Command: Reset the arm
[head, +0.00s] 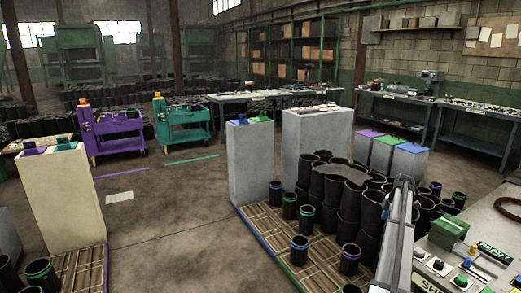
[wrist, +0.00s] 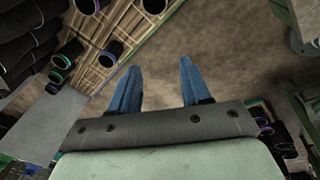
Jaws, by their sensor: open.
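My gripper (wrist: 160,66) shows in the wrist view as two blue fingers set wide apart. It is open, and nothing is between the fingers but the brown floor far behind them. My gripper cannot be made out clearly in the head view. Black rubber sleeves (head: 299,250) with coloured rims stand on a slatted wooden pallet (head: 262,222) in the head view. In the wrist view, several sleeves (wrist: 113,49) and the pallet slats (wrist: 122,22) are at the upper left, apart from the fingers.
A dense stack of black sleeves (head: 338,195) stands on the pallet beside tall grey blocks (head: 318,131). A cluttered bench (head: 486,226) is at the right. Purple (head: 112,132) and green (head: 182,127) carts stand further back. The floor (head: 160,220) at centre left is mostly clear.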

